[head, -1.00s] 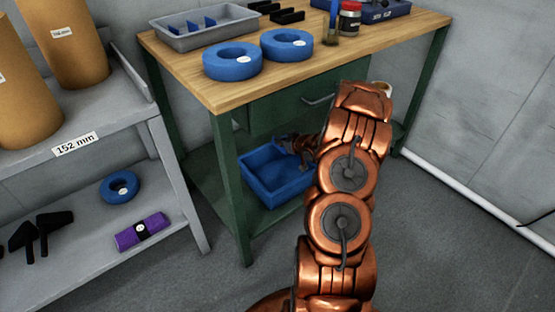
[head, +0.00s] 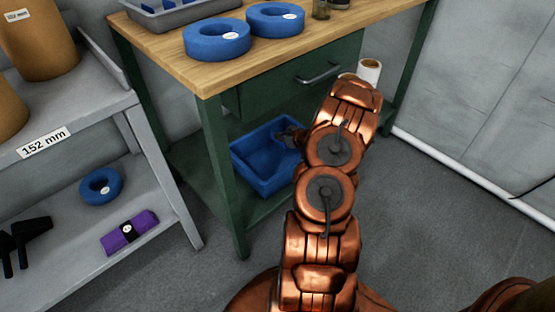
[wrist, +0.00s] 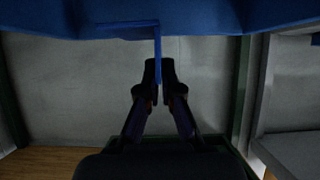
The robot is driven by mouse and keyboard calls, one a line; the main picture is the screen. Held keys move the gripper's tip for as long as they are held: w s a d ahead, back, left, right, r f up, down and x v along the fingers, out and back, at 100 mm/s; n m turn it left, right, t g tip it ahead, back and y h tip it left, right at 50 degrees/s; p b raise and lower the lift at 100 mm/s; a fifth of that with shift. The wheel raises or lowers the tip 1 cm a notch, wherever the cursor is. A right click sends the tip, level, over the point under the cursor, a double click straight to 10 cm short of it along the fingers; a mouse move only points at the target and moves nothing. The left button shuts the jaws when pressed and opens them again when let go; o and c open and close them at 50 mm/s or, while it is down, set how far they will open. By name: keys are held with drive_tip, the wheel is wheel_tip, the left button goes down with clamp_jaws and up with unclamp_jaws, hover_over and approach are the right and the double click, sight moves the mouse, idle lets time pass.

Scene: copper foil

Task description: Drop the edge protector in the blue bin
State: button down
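The blue bin (head: 268,185) sits on the lower shelf of the green workbench, under its drawer. My gripper (head: 287,132) is over the bin's back part, partly hidden by my copper arm. In the wrist view my gripper (wrist: 159,92) is shut on a thin blue L-shaped piece, which looks like the edge protector (wrist: 158,50). The bin (wrist: 270,15) fills the top of that view, close beyond the piece. I cannot tell whether the piece touches the bin.
The workbench top (head: 215,80) carries two blue rings (head: 217,40) and a grey tray (head: 185,14). A grey rack (head: 150,150) at left holds brown rolls, another blue ring and a purple bundle (head: 129,232). A green leg (head: 225,180) stands beside the bin.

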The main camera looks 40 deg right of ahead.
drive_tip(key=shift+f+b, duration=0.45)
drive_tip(key=shift+f, duration=0.4)
drive_tip(key=c, duration=1.2)
unclamp_jaws()
drive_tip(key=shift+c, duration=0.2)
drive_tip(key=v, duration=1.2)
drive_tip(key=shift+a, duration=0.1)
